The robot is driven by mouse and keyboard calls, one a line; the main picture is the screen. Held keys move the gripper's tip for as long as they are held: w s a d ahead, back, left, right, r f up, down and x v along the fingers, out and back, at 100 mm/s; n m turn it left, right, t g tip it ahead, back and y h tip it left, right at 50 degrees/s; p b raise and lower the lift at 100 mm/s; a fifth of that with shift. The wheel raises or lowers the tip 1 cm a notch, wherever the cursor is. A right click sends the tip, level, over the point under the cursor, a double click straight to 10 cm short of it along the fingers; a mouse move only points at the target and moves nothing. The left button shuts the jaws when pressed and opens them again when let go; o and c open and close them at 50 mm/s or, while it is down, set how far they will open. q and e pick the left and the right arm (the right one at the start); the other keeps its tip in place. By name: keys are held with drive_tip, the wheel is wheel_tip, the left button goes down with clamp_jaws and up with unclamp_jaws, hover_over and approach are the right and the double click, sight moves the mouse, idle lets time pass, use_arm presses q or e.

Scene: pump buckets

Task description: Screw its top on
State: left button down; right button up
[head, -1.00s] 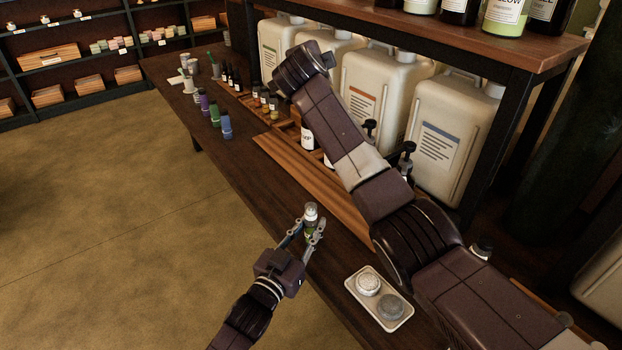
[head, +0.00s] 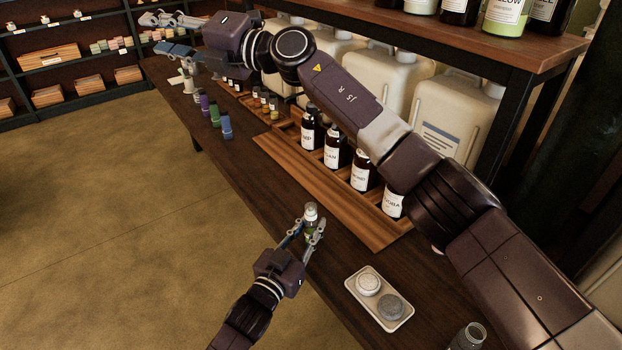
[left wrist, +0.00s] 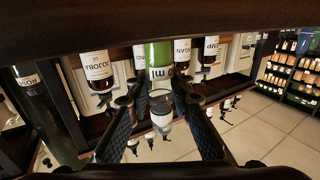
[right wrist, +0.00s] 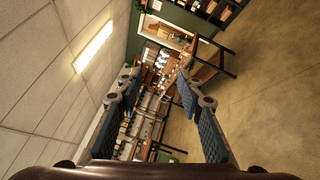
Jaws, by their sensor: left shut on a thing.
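My left gripper (head: 311,229) is shut on a small bottle (head: 310,213) with a green label and a pale upper end, upright at the table's front edge. In the left wrist view the bottle (left wrist: 158,55) appears inverted between the fingers (left wrist: 160,120); I cannot tell whether a top sits on its neck. My right gripper (head: 172,32) is at the upper left of the head view, above the table's far end. Its fingers (right wrist: 155,90) are spread and empty in the right wrist view. I cannot single out a separate top.
A white tray (head: 351,281) holds two round pieces, one white and one grey. A clear open-necked container (head: 468,337) stands at the lower right. Labelled brown bottles (head: 333,148) stand in a wooden rack. Large cream jugs (head: 450,130) stand behind. Small coloured bottles (head: 226,126) line the far end.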

drive_tip(key=s+f+n+g+h, duration=0.3)
drive_tip(key=f+n, duration=0.3)
drive_tip(key=f, duration=0.2)
drive_tip(key=n+g+h, duration=0.3)
drive_tip(key=n+h, duration=1.2)
hover_over(311, 206)
wheel_tip(311, 206, down, 19)
drive_tip(key=shift+d+f, duration=0.1)
drive_tip(key=shift+m, duration=0.3)
wheel_tip(311, 206, down, 8)
drive_tip(key=shift+f, duration=0.1)
